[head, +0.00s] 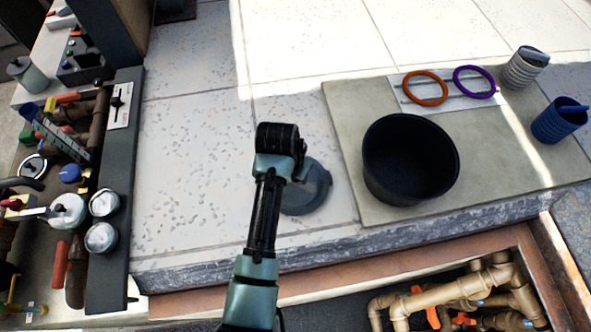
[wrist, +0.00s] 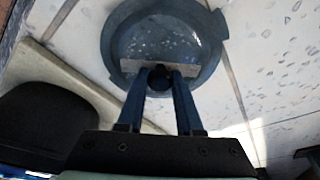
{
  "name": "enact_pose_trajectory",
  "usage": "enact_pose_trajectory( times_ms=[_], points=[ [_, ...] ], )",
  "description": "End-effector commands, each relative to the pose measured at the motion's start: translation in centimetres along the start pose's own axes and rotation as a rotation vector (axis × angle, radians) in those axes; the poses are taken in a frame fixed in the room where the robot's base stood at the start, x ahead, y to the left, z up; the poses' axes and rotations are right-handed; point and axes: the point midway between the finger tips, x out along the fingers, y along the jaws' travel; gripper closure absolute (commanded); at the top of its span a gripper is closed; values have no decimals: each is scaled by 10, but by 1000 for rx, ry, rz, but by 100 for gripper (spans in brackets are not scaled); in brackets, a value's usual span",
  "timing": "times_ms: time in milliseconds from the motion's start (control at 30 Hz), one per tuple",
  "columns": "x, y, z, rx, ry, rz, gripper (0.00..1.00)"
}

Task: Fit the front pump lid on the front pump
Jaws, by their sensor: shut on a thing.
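The front pump lid is, as far as I can tell, the round grey-blue lid (head: 312,192) over the pale paving, partly hidden behind my wrist in the head view. In the wrist view the lid (wrist: 117,42) shows a clear window, small side lugs and a bar with a dark knob in the middle. My gripper (wrist: 160,78) is shut on that knob, its two blue fingers on either side. I cannot tell whether the lid touches the paving. I cannot make out the front pump with certainty.
A black bucket (head: 385,170) stands right of the lid on a beige mat (head: 345,110), with orange (head: 425,75) and purple (head: 474,67) rings behind. Blue (head: 558,122) and grey (head: 522,70) hose coils stand far right. A pipe-filled pit (head: 455,297) lies in front. Valves crowd the left.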

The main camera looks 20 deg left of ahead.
Motion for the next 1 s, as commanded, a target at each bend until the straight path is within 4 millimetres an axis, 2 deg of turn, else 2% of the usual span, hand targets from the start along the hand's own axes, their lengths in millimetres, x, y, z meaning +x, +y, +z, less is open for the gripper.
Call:
enact_pose_trajectory(
  times_ms=[333, 367, 500, 800, 1000],
  points=[
    [4, 0, 0, 1, 2, -1, 100],
    [3, 0, 0, 1, 1, 0, 60],
    [3, 0, 0, 1, 1, 0, 35],
    [1, 0, 0, 0, 1, 0, 35],
    [-15, 0, -2, 0, 5, -1, 35]
  ],
)
